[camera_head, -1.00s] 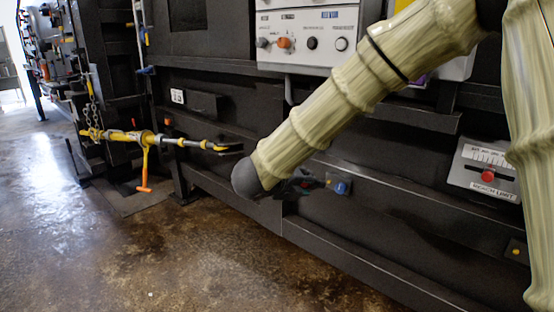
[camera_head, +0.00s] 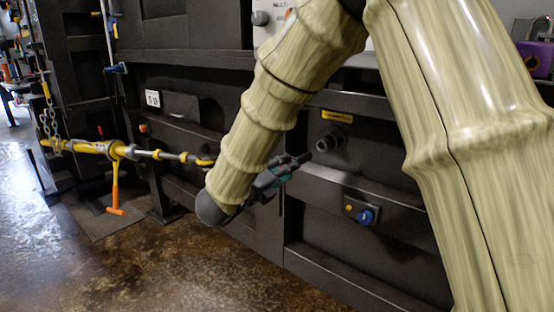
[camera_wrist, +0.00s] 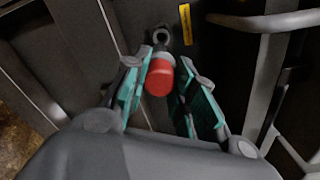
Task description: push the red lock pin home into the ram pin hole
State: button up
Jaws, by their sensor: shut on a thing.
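The red lock pin (camera_wrist: 159,78) is between the two green-lined fingers of my gripper (camera_wrist: 157,85) in the wrist view. My gripper is shut on it. The pin's grey part points at the ring-shaped ram pin hole (camera_wrist: 162,34) on the dark machine wall. I cannot tell whether the pin's tip is touching the hole. In the head view my gripper (camera_head: 290,167) is just left of the hole's round dark collar (camera_head: 331,140), below a yellow label (camera_head: 337,116). The pin's red head is hidden there.
A blue knob (camera_head: 365,216) on a small plate sits on the machine wall below the hole. A yellow turnbuckle bar (camera_head: 105,149) with an orange handle and chain stands at the left. A grey curved rail (camera_wrist: 262,20) crosses the upper right in the wrist view. The floor in front is clear.

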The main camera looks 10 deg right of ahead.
jog(key=shift+w, duration=0.35)
jog(key=shift+r, duration=0.1)
jog(key=shift+s+f+b, duration=0.1)
jog(key=shift+f+b, duration=0.15)
jog(key=shift+b, duration=0.65)
